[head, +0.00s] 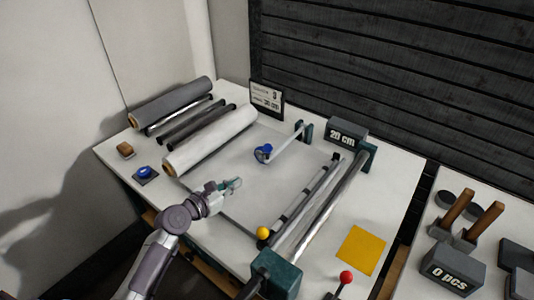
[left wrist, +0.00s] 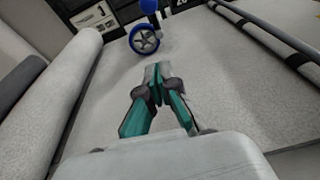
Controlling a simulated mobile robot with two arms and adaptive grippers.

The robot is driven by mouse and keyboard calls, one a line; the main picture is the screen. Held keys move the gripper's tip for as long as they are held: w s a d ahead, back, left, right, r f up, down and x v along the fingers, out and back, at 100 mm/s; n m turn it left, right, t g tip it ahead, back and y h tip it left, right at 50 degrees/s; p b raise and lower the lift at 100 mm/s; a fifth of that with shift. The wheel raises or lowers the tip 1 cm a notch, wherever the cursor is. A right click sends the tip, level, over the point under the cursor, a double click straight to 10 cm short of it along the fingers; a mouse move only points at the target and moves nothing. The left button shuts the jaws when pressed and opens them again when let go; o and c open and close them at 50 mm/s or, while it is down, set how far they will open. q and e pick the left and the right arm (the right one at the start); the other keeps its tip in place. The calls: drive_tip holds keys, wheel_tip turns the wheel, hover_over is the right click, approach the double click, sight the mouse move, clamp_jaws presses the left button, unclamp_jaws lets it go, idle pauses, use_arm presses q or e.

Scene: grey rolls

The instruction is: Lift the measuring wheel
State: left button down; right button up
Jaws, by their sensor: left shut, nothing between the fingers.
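The measuring wheel (head: 263,153) is a blue wheel at the lower left end of a light rod, which runs up to a dark teal bracket (head: 305,131). It stands on the pale sheet on the table. In the left wrist view the measuring wheel (left wrist: 145,40) shows a blue rim and spokes, beyond my fingertips. My left gripper (head: 237,183) is shut and empty over the sheet, in front of the wheel and apart from it. Its teal fingers (left wrist: 155,72) meet at the tips in the wrist view. My right gripper is not in view.
A white roll (head: 210,140) and dark rolls (head: 170,102) lie on the left. A blue button (head: 144,170) is near the left edge. Metal rollers (head: 325,205) and a yellow knob (head: 263,232) are on the right. A "20 cm" display (head: 345,134) stands behind. The sheet between is clear.

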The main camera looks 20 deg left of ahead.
use_arm(q)
drive_tip(key=shift+s+a+r, duration=0.1)
drive_tip(key=shift+s, duration=0.2)
drive_tip(key=shift+w, duration=0.2)
drive_tip(key=b, duration=0.1)
approach(266, 158)
drive_tip(key=w+f, duration=0.2)
drive_tip(key=w+d+f, duration=0.1)
drive_tip(key=w+f, duration=0.1)
drive_tip(key=shift+w+d, duration=0.2)
drive_tip(key=shift+w+d+r+p, duration=0.15)
drive_tip(key=shift+w+r+p, duration=0.15)
drive_tip(key=shift+r+p, duration=0.25)
drive_tip(key=shift+w+d+r+p, duration=0.15)
drive_tip(key=shift+w+r+p, duration=0.15)
drive_tip(key=shift+r, duration=0.4)
drive_tip(key=shift+w+d+r, duration=0.1)
drive_tip(key=shift+d+r, duration=0.05)
drive_tip(key=shift+r, duration=0.4)
drive_tip(key=shift+w, duration=0.1)
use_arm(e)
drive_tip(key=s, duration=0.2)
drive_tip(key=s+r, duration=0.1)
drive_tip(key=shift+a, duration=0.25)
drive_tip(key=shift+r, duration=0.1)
